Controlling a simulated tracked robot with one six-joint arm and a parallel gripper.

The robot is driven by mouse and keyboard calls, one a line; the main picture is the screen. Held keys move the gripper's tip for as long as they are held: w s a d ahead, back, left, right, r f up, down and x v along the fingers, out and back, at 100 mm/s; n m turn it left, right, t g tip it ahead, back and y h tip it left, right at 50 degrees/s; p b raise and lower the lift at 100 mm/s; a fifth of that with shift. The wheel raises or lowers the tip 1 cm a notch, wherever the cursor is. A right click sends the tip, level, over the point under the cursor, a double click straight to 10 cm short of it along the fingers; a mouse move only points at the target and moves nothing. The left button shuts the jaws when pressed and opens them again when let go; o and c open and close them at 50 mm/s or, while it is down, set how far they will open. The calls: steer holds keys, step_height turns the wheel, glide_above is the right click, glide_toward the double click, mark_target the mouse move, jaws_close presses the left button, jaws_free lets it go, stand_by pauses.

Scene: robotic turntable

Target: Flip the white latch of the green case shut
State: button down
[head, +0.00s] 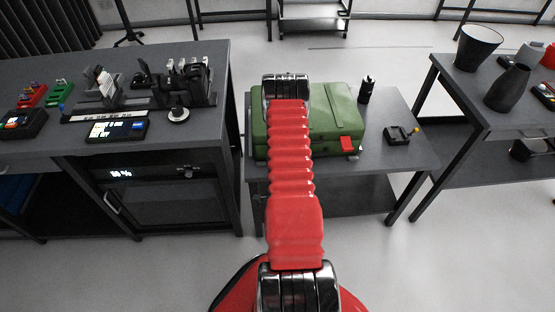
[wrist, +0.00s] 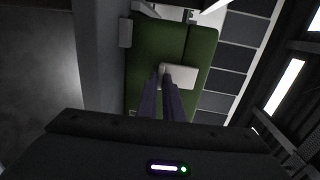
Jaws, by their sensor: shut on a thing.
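The green case (head: 335,112) lies on a small dark table in the head view, partly covered by my red arm. In the wrist view the green case (wrist: 158,45) fills the middle. A white latch (wrist: 184,77) shows against its green side there. My gripper (wrist: 162,72) has its two dark fingers close together at the left part of this white latch, shut on it. The fingers hide part of the latch. In the head view my gripper and the white latch are hidden behind my arm.
A red piece (head: 348,144) sits at the case's front right corner. A black holder (head: 366,90) and a small dark tray (head: 398,135) stand right of the case. A cluttered bench (head: 180,137) is on the left; another table (head: 500,119) with dark vessels is on the right.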

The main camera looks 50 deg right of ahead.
steer(key=shift+w+d+f+t+h, duration=0.1)
steer(key=shift+d+f+t+h, duration=0.1)
steer(key=shift+f+t+h, duration=0.2)
stand_by(0.4)
steer(key=c, duration=1.9)
jaws_free()
steer(key=shift+a, duration=0.1)
